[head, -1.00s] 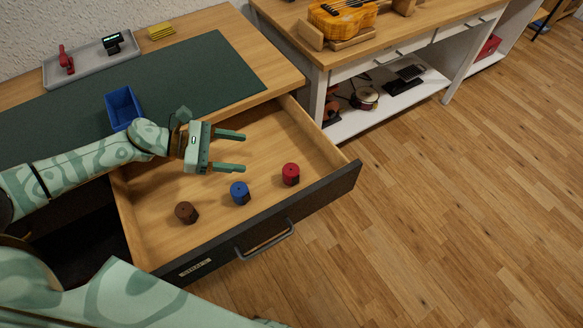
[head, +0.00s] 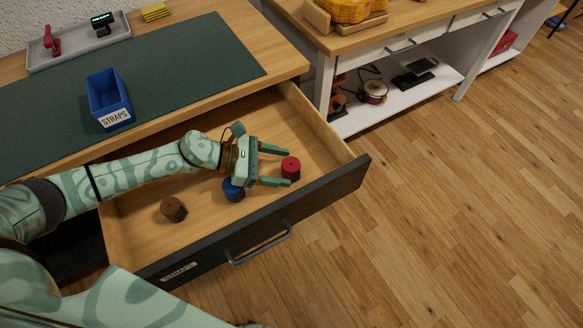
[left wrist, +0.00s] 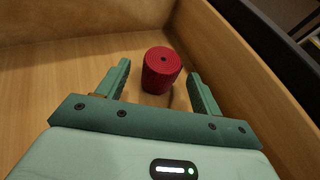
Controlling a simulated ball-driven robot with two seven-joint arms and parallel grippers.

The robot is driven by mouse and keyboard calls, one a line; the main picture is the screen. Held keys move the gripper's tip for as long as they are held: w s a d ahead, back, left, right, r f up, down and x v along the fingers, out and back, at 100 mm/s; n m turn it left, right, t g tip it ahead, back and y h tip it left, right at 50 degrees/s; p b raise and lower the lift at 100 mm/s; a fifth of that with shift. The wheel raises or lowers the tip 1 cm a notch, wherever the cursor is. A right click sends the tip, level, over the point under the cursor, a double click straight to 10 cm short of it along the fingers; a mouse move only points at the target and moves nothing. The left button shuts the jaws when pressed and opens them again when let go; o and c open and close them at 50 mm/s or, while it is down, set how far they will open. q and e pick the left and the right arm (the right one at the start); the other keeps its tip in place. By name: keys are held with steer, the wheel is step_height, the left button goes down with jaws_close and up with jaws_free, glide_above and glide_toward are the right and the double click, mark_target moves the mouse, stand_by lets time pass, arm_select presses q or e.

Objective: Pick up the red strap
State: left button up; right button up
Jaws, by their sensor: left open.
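The red strap (head: 291,167) is a rolled cylinder standing in the open drawer, near its right front corner. It also shows in the left wrist view (left wrist: 161,70), just past the fingertips and between their lines. My left gripper (head: 285,167) is open, with its fingers pointing at the red strap from the left. It also shows open in the left wrist view (left wrist: 160,78). I cannot tell whether the fingertips touch the strap. My right gripper is not in view.
A blue strap roll (head: 233,190) sits close beside my left gripper, partly hidden by it. A brown roll (head: 173,209) stands further left in the drawer (head: 215,225). A blue bin labelled STRAPS (head: 108,98) stands on the green mat (head: 190,65). The drawer walls are close to the red strap.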

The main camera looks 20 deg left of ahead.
mark_target(298, 169)
arm_select(q)
steer(key=b+x, duration=0.1)
steer(key=x, duration=0.3)
steer(key=shift+w+d+f, duration=0.1)
steer(key=shift+d, duration=0.05)
steer(key=shift+w+d+f, duration=0.15)
steer(key=shift+w+d, duration=0.05)
steer(key=shift+d, duration=0.2)
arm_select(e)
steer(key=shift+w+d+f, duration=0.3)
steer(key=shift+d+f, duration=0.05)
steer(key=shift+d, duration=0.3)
arm_select(q)
steer(key=c, duration=1.1)
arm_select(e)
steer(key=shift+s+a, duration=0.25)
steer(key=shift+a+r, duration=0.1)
